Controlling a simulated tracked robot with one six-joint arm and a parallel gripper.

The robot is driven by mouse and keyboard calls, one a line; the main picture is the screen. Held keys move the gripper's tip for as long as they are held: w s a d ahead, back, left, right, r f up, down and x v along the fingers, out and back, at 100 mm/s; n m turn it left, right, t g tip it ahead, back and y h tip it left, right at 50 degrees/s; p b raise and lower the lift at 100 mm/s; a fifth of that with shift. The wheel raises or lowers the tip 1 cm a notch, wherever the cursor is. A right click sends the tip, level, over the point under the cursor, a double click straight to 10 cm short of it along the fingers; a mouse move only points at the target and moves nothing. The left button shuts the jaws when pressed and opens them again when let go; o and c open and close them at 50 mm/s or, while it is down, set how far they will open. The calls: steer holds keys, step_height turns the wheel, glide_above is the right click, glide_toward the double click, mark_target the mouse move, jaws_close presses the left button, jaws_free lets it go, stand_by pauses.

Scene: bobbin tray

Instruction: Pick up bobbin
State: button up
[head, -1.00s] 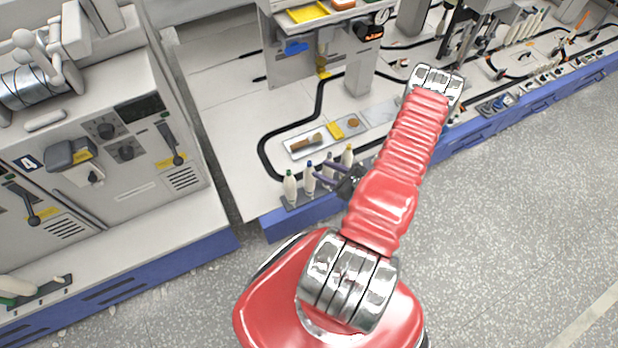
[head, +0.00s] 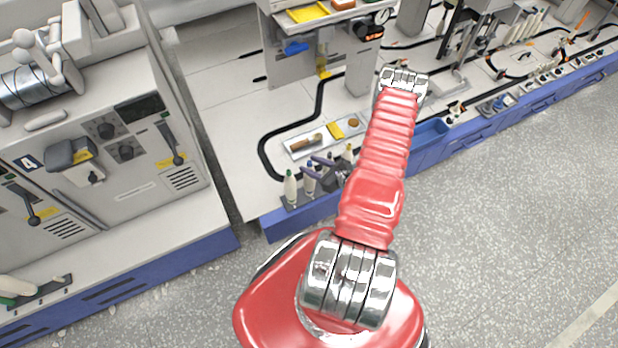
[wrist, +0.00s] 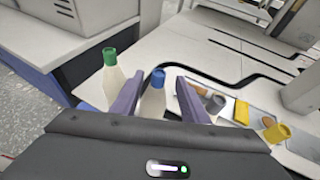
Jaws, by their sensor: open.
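Several white bobbins with coloured tops stand upright in a row on a dark strip at the bench's front edge. The green-topped bobbin (head: 290,188) is leftmost; the blue-topped bobbin (head: 309,182) stands beside it. In the wrist view, the blue-topped bobbin (wrist: 154,100) shows between the two purple fingers of my gripper (wrist: 159,80), which is open. The green-topped bobbin (wrist: 115,82) is outside the left finger. The grey-topped (wrist: 213,106) and yellow-topped (wrist: 274,134) bobbins are right of the right finger. In the head view my gripper (head: 314,165) overlaps the row. Finger contact cannot be told.
Behind the row lies a shallow tray (head: 294,151) with a brown-handled brush (head: 306,142) and a yellow block (head: 336,131). A black cable track (head: 263,160) curves around it. A grey machine cabinet (head: 130,150) stands left, across a gap. The floor in front is clear.

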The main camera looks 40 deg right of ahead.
steer(key=x, duration=0.5)
steer(key=shift+a+r, duration=0.1)
steer(key=shift+a, duration=0.1)
steer(key=shift+c, duration=0.6)
jaws_close()
